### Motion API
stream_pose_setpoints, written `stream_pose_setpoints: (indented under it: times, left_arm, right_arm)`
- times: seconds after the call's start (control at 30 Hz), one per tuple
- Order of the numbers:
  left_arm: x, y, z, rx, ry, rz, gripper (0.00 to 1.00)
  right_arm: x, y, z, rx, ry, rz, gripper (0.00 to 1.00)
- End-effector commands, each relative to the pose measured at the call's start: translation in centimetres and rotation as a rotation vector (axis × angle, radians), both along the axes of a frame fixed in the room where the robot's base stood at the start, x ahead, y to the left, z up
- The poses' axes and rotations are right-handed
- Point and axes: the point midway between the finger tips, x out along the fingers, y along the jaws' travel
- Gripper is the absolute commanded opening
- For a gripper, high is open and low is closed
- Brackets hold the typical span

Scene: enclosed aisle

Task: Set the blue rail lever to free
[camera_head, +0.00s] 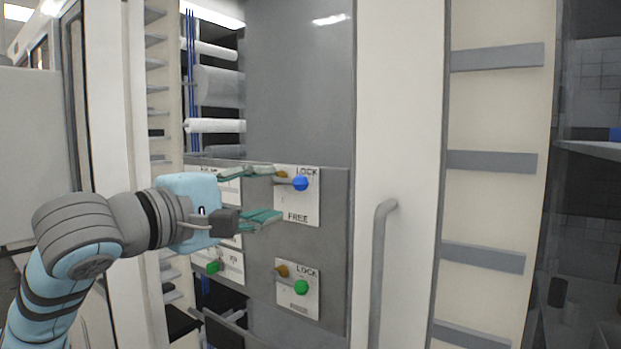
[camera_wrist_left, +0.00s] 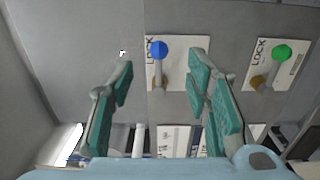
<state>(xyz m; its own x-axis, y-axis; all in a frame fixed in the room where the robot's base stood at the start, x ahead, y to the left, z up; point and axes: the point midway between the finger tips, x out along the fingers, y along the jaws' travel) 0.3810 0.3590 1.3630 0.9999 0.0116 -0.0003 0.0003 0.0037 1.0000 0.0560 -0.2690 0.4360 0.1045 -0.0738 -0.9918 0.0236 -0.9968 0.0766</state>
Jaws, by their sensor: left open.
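The blue rail lever (camera_head: 300,183) has a round blue knob on a short stem from a brass pivot. It sits near the LOCK word at the top of its white plate (camera_head: 306,208); FREE is printed at the bottom. My left gripper (camera_head: 272,193) is open just left of the knob, one finger above the other, with the upper fingertip by the pivot. In the left wrist view, the blue knob (camera_wrist_left: 158,49) shows between the open fingertips of the left gripper (camera_wrist_left: 160,64), with no clear contact. My right gripper is not in view.
A green-knobbed lever (camera_head: 302,287) on a similar LOCK plate is below. A grey vertical handle (camera_head: 380,260) stands out right of the panel. Shelves with white rolls (camera_head: 215,126) are at the left.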

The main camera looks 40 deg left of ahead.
Motion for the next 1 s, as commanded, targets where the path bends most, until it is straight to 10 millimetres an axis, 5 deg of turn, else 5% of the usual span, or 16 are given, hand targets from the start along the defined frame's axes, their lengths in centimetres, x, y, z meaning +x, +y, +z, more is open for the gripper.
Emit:
stream_pose_setpoints:
  times: [0.2, 0.4, 0.8, 1.0]
  left_arm:
    - [6.1, 0.5, 0.7, -0.003, 0.007, 0.008, 0.44]
    - [10.1, 0.6, 0.4, 0.0, 0.002, 0.01, 0.44]
    - [11.3, 0.6, 0.0, 0.004, 0.002, 0.011, 0.42]
    - [11.3, 0.6, 0.0, 0.004, 0.002, 0.01, 0.1]
  right_arm:
    - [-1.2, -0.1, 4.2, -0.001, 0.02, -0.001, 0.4]
    - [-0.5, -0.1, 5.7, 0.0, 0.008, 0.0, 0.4]
    - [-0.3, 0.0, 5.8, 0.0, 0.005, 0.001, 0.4]
    - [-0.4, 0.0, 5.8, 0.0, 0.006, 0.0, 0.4]
